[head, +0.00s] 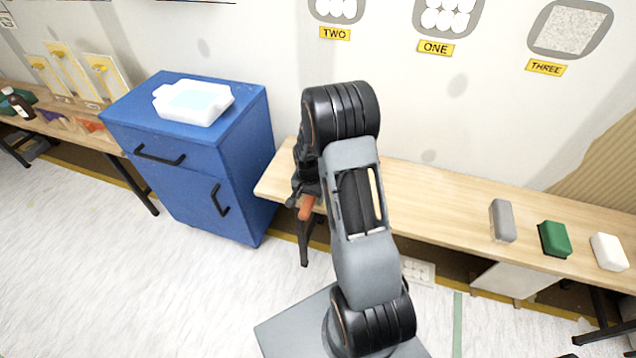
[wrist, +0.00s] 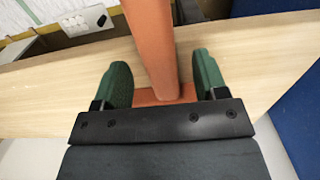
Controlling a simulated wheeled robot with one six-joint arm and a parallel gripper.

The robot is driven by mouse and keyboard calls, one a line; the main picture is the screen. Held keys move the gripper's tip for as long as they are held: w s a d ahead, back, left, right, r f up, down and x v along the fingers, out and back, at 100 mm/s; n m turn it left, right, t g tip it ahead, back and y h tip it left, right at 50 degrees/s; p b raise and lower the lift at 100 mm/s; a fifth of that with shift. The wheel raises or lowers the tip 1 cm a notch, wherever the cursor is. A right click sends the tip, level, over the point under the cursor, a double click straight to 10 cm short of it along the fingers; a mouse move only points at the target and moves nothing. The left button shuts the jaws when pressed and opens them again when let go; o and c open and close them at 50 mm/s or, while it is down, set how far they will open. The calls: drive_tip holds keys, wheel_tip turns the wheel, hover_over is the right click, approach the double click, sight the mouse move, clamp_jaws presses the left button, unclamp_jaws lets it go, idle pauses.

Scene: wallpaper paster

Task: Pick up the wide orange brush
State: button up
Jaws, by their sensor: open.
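The orange brush (wrist: 152,42) shows in the wrist view as a long orange handle with a wider orange part at its lower end. It lies between the two green fingers of my gripper (wrist: 161,78), which is open with a visible gap on both sides of the handle. In the head view, my gripper (head: 302,187) is at the left end of the wooden bench (head: 440,195). A small orange piece (head: 307,207) shows just below it, and my arm hides most of the rest. The brush's far end is cut off in the wrist view.
A blue cabinet (head: 235,150) with a white container (head: 195,103) on top stands left of the bench. Grey (head: 502,220), green (head: 555,239) and white (head: 608,252) blocks sit at the bench's right. The bench between my arm and the blocks is clear.

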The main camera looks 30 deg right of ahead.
drive_tip(key=shift+f, duration=1.05)
drive_tip(key=shift+c, duration=0.3)
drive_tip(key=c, duration=1)
drive_tip(key=shift+o, duration=0.2)
drive_tip(key=shift+r, duration=0.2)
drive_tip(key=shift+r, duration=0.25)
drive_tip(key=r, duration=0.3)
drive_tip(key=shift+s+d+r+p, duration=0.1)
drive_tip(key=shift+s+r+p, duration=0.15)
drive_tip(key=shift+s+p, duration=0.15)
drive_tip(key=s+d+r+p, duration=0.2)
drive_tip(key=s+r, duration=0.6)
drive_tip(key=s, duration=0.5)
drive_tip(key=shift+d+r, duration=0.35)
drive_tip(key=shift+d, duration=0.1)
